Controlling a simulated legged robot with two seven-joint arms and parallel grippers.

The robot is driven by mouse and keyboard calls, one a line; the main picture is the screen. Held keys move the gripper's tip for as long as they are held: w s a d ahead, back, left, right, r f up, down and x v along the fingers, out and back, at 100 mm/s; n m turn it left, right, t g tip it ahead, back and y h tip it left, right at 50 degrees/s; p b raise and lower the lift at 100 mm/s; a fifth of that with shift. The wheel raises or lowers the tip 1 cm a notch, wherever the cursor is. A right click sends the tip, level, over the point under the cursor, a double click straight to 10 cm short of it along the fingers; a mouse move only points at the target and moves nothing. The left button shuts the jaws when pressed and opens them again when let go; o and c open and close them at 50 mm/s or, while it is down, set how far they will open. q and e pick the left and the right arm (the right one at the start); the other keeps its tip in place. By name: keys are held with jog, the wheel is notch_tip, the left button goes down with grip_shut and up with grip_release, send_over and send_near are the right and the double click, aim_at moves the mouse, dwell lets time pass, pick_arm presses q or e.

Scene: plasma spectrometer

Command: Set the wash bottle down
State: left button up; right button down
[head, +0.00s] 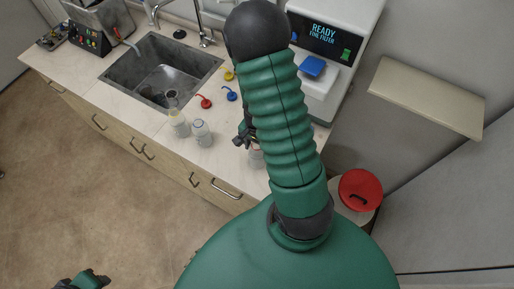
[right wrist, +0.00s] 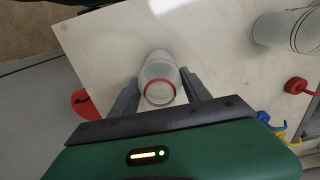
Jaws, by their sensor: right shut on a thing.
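The wash bottle is a translucent bottle with a red ring at its open neck. In the right wrist view the bottle (right wrist: 160,68) sits between the two grey fingers of my right gripper (right wrist: 162,92), which is shut on it. In the head view my right arm hides most of this bottle (head: 256,158); a small part shows near the counter's front edge, beside my right gripper (head: 243,138). I cannot tell whether its base touches the counter. My left gripper (head: 84,281) is at the lower left, away from the counter; its jaw opening is unclear.
Two similar bottles (head: 179,124) (head: 201,133) stand on the counter (head: 150,118) by the sink (head: 165,72). Red (head: 206,101), blue (head: 231,93) and yellow (head: 228,75) spout caps lie behind them. An instrument (head: 345,45) stands at the back; a red-lidded bin (head: 360,188) is right.

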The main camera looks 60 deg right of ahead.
jog(key=c, duration=0.9)
grip_release()
jog(key=shift+f, duration=0.15)
jog(key=o, duration=0.4)
jog(key=shift+d, duration=0.1)
jog(key=shift+w+d, duration=0.1)
jog(key=shift+d, duration=0.05)
